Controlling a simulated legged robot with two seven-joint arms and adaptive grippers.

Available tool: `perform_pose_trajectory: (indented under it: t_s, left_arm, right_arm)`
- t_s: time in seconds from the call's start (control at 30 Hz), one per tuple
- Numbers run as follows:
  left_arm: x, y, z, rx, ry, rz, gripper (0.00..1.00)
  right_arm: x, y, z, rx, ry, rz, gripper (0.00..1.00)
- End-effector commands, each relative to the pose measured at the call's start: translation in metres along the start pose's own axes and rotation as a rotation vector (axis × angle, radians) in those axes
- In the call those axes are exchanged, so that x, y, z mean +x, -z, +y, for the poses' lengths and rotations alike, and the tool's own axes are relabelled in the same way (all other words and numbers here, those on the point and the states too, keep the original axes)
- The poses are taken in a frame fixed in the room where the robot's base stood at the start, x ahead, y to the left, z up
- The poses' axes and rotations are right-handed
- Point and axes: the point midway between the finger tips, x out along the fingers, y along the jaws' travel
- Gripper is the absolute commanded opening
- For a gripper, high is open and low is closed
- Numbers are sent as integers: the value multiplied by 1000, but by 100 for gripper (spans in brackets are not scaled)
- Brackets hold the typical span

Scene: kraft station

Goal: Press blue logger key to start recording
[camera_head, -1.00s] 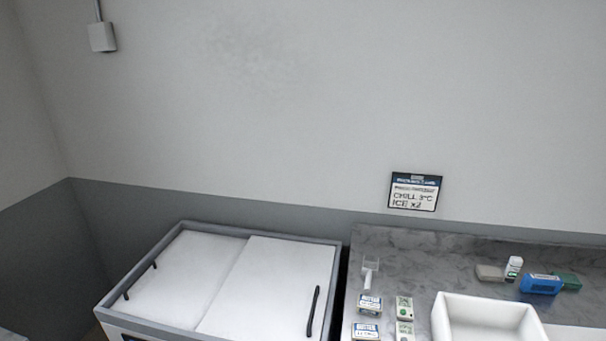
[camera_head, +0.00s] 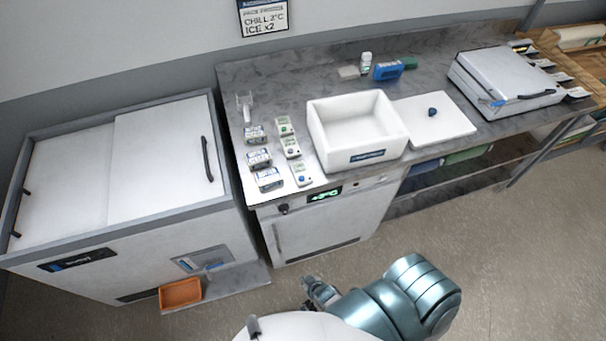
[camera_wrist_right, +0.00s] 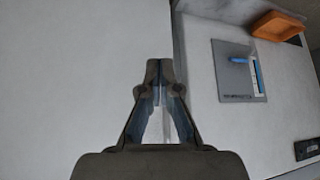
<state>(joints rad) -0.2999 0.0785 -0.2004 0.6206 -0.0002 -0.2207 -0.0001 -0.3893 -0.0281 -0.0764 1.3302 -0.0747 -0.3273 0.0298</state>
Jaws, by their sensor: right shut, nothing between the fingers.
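Three small white loggers lie in a column on the grey counter. The front logger (camera_head: 301,172) has a round blue key on it. The middle logger (camera_head: 290,148) and the back logger (camera_head: 284,126) show green marks. My right gripper (camera_head: 311,287) is low in the head view, in front of the cabinet and apart from the loggers. In the right wrist view it is shut and empty (camera_wrist_right: 160,68), and no logger shows there. My left gripper is in neither view.
Labelled boxes (camera_head: 258,159) stand left of the loggers, and a white open box (camera_head: 333,153) stands to their right. A chest with sliding lids (camera_head: 80,165) is at the left. An orange bin (camera_head: 180,293) sits low before it, also in the right wrist view (camera_wrist_right: 277,25).

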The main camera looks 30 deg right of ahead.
Motion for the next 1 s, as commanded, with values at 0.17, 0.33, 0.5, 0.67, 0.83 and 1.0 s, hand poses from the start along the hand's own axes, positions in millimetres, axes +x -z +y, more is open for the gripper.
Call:
perform_pose_trajectory:
  t_s: [0.17, 0.33, 0.5, 0.67, 0.83, 1.0]
  left_arm:
    - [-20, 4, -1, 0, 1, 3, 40]
    - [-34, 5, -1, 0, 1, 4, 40]
    - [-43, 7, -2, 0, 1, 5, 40]
    - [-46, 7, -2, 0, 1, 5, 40]
    - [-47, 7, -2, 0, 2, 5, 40]
    - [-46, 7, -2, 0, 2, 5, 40]
  right_arm:
    - [-70, 142, 21, 67, -63, 250, 0]
    - [-162, 247, 55, 119, -146, 463, 0]
    - [-246, 309, 84, 155, -221, 617, 0]
    - [-291, 333, 98, 170, -263, 691, 0]
    - [-303, 339, 101, 173, -274, 712, 0]
    - [-302, 339, 101, 173, -273, 711, 0]
